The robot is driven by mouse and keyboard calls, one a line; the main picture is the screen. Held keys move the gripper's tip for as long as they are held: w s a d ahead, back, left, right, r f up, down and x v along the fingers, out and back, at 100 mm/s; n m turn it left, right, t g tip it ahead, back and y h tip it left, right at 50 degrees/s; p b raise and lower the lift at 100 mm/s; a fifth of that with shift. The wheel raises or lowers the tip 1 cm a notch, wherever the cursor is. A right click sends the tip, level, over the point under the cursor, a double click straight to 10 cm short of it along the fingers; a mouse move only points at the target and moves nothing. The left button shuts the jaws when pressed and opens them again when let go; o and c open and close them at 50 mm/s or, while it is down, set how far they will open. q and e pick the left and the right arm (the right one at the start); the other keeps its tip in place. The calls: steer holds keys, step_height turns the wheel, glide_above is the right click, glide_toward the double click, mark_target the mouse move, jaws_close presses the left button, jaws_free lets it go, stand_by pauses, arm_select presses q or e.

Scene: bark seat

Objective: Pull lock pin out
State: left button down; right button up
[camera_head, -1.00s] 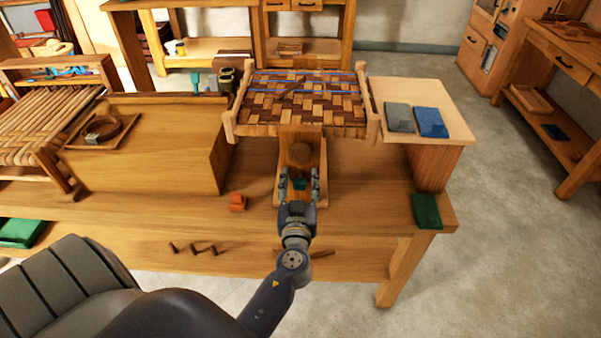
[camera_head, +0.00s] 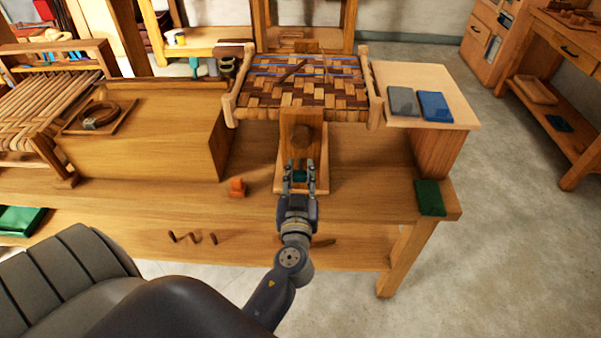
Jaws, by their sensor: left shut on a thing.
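A small teal-green piece (camera_head: 299,176), which looks like the lock pin, sits low at the front of an upright wooden block (camera_head: 302,121) with a round knob. My left gripper (camera_head: 300,170) comes from the front, with one finger on each side of the green piece, shut on it. The fingers hide part of it, and I cannot tell how deep it sits. The block stands on a wooden base (camera_head: 322,181) on the bench, below the front of a woven bark seat (camera_head: 305,85). My right gripper is not in view.
An orange piece (camera_head: 237,187) lies left of the base. Grey (camera_head: 403,101) and blue (camera_head: 435,106) blocks lie on the right side board. A green block (camera_head: 430,197) lies at the bench's right corner. The bench top (camera_head: 375,185) between base and corner is clear.

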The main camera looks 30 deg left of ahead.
arm_select(q)
steer(key=shift+d+f, duration=0.1)
steer(key=shift+f, duration=0.05)
steer(key=c, duration=1.4)
jaws_free()
steer(key=shift+o, duration=0.8)
steer(key=shift+s, duration=0.15)
steer(key=v, duration=1.2)
